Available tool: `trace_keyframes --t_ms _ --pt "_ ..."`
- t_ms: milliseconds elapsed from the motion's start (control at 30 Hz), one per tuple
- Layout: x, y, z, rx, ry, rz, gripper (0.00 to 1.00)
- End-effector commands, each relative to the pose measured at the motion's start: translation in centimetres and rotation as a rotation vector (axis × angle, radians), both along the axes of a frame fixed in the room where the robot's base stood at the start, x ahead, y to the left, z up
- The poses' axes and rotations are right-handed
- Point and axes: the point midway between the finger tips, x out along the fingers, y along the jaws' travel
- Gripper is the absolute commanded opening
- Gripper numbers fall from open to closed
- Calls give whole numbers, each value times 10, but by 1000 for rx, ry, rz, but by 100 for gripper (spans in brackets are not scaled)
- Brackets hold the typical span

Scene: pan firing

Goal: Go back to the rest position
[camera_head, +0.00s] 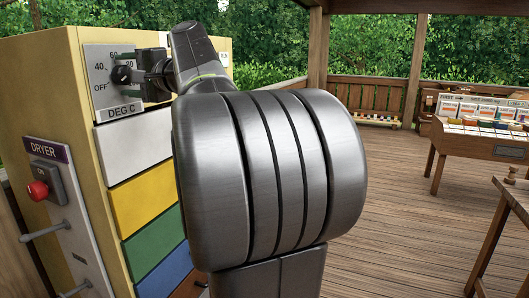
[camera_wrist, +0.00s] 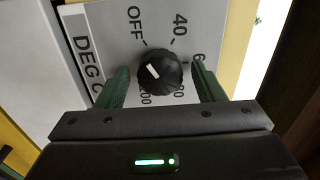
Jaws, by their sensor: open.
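My gripper (camera_head: 140,74) is at the temperature dial on the upper part of the dryer. In the wrist view my gripper (camera_wrist: 161,82) is open, with one green finger on each side of the black dial knob (camera_wrist: 160,72). Whether the fingers touch the knob, I cannot tell. The knob (camera_head: 121,74) also shows in the head view, on a grey plate (camera_head: 98,62) marked DEG C. In the wrist view, the knob's white mark points to the upper left, on the OFF side. My big grey arm link fills the middle of the head view.
The cream dryer cabinet (camera_head: 30,75) has white, yellow, green and blue drawer fronts and a red button (camera_head: 38,191) at left. A wooden table (camera_head: 487,137) with colour jars stands at the far right. The wooden deck (camera_head: 400,215) between is clear.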

Motion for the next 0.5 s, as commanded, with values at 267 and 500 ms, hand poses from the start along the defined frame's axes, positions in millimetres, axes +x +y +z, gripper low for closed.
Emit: trace_keyframes --t_ms 267,500 --pt "0 -1 5 101 244 -2 62" --pt "0 0 4 183 444 -1 62"
